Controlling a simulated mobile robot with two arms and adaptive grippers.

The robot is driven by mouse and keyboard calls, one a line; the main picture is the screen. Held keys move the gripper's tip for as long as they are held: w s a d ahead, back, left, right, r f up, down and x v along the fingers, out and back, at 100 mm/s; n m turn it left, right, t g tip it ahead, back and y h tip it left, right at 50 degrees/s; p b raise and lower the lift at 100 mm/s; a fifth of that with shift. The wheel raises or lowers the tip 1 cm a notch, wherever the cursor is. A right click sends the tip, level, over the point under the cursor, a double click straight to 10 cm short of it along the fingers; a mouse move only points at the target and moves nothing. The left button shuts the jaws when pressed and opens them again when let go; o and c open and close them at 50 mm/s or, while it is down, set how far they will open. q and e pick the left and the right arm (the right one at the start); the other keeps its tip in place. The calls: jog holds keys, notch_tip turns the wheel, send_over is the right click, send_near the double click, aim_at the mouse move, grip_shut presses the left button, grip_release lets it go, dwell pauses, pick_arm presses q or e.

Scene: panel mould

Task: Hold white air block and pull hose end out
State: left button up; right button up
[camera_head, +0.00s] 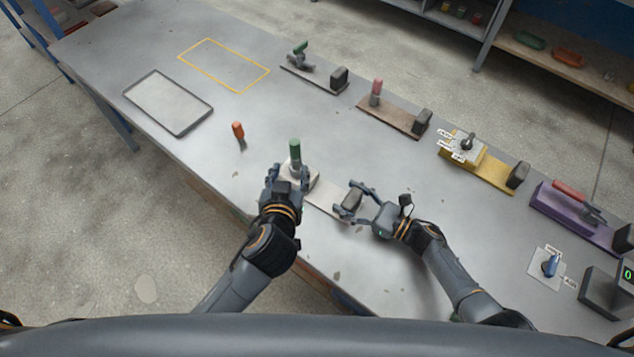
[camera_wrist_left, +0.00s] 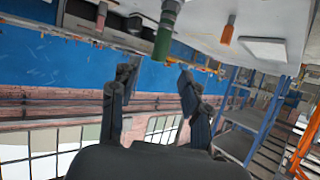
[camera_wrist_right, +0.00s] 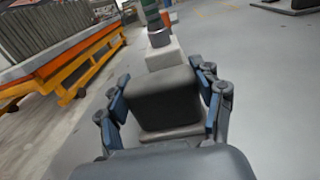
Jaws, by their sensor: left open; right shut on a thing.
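The white air block (camera_head: 314,178) sits on a pale plate (camera_head: 322,201), partly hidden by my left gripper. The green hose end (camera_head: 295,152) stands upright in it; its green grip also shows in the left wrist view (camera_wrist_left: 164,38). My left gripper (camera_head: 287,172) is open beside the block, below the green grip in the head view. A dark grey block (camera_wrist_right: 165,97) stands at the plate's right end. My right gripper (camera_head: 356,201) is shut on this dark block, with a finger on each side in the right wrist view. The white block shows behind it (camera_wrist_right: 163,56).
Several other plates with fittings line the far edge, including a brown one (camera_head: 392,117) and a purple one (camera_head: 575,222).

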aim_at(294, 148)
pick_arm(q)
jog(key=shift+t, duration=0.3)
jog(key=x, duration=1.1)
jog(key=shift+w+a+r, duration=0.1)
jog(key=shift+w+r, duration=0.1)
jog(key=shift+w, duration=0.05)
grip_shut()
